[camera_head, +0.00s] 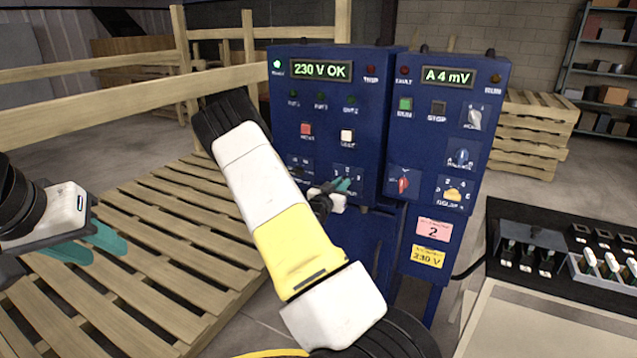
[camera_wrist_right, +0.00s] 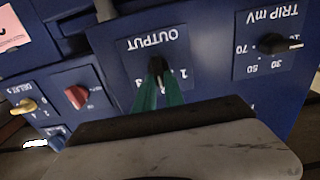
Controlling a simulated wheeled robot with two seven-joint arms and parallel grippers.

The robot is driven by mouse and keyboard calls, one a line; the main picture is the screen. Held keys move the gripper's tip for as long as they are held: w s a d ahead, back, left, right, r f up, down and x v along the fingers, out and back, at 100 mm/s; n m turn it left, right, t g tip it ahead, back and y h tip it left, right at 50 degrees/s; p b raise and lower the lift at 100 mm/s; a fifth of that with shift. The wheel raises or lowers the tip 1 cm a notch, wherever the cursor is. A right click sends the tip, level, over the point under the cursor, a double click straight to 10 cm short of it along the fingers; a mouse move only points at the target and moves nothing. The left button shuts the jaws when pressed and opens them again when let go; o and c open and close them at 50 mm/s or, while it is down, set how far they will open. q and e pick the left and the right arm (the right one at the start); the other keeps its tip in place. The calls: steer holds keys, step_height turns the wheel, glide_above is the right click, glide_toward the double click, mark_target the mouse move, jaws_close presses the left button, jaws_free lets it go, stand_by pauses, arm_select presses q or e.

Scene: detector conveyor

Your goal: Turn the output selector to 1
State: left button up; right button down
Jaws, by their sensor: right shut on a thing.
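The output selector is a small dark knob (camera_wrist_right: 158,69) on a plate marked OUTPUT, upside down in the right wrist view. Digits show on either side of it, with a 1 at the right. In the head view its plate (camera_head: 346,171) is low on the left blue cabinet (camera_head: 385,105), partly covered by my gripper. My right gripper (camera_head: 343,185) has its teal fingers shut on the knob; they also show in the right wrist view (camera_wrist_right: 158,93). Where the knob points is hard to tell. My left gripper (camera_head: 98,245) is open and empty above the pallet, far from the cabinet.
The TRIP mV knob (camera_wrist_right: 272,43) is beside the selector. The right cabinet carries a red knob (camera_head: 404,183), a yellow knob (camera_head: 453,194) and a blue knob (camera_head: 462,156). A wooden pallet (camera_head: 150,245) lies at the left.

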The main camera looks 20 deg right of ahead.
steer(key=n, duration=1.1)
steer(key=shift+w+a+f+n, duration=0.3)
steer(key=shift+w+a+f, duration=0.05)
steer(key=shift+w, duration=0.05)
steer(key=shift+n, duration=0.3)
steer(key=c, duration=1.4)
jaws_free()
steer(key=shift+c, duration=0.2)
steer(key=v, duration=0.8)
